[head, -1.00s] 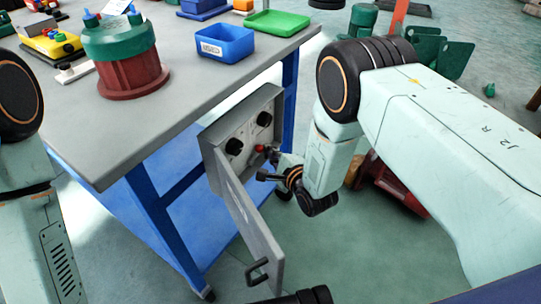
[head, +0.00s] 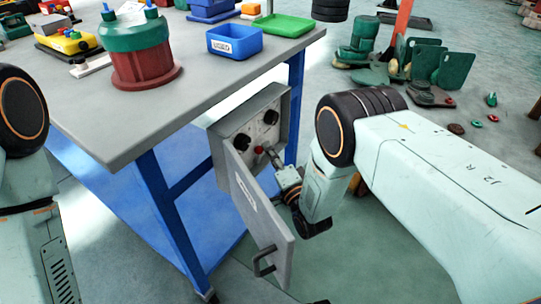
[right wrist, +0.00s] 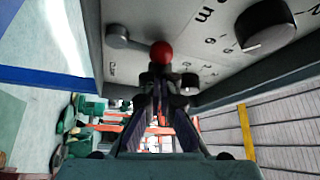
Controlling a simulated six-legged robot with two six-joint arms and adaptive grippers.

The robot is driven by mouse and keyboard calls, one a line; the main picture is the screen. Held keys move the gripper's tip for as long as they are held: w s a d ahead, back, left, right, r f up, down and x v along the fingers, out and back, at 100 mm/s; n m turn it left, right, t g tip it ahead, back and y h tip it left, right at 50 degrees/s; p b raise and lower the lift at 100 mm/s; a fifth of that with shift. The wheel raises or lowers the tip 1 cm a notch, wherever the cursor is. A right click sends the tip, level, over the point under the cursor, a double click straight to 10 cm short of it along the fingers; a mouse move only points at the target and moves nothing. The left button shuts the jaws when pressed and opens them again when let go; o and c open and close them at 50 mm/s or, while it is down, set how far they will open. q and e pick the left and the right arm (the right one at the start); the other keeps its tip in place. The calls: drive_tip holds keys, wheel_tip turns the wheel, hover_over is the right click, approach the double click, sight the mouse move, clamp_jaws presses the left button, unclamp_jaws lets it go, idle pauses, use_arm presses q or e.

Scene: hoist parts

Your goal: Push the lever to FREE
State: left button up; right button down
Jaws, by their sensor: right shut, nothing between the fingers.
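The lever is a grey arm with a red ball knob (right wrist: 161,52) on the panel inside a grey control box (head: 283,122). The red knob also shows small in the head view (head: 259,150). My right gripper (right wrist: 163,78) is shut and empty, with its fingertips right at the red knob; I cannot tell if they touch it. In the head view my right gripper (head: 273,157) reaches into the open box from the right. Letters on the panel are only partly legible, and FREE cannot be made out. My left gripper is out of view.
A black rotary knob (right wrist: 265,25) sits right of the lever. The box is beside a grey table (head: 200,92) carrying a blue bin (head: 233,42) and a green-and-red housing (head: 138,55).

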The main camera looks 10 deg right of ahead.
sight(258, 150)
drive_tip(key=n, duration=0.1)
drive_tip(key=s+a+n+y, duration=0.1)
drive_tip(key=n, duration=0.1)
drive_tip(key=shift+t+b, duration=0.4)
drive_tip(key=shift+s+a+f, duration=0.1)
drive_tip(key=shift+s+a, duration=0.05)
drive_tip(key=shift+s, duration=0.05)
drive_tip(key=shift+s+a+n+y, duration=0.25)
drive_tip(key=shift+n+y, duration=0.35)
drive_tip(key=shift+n, duration=0.4)
drive_tip(key=shift+s+a+f, duration=0.3)
drive_tip(key=shift+s+a, duration=0.05)
drive_tip(key=shift+f, duration=0.1)
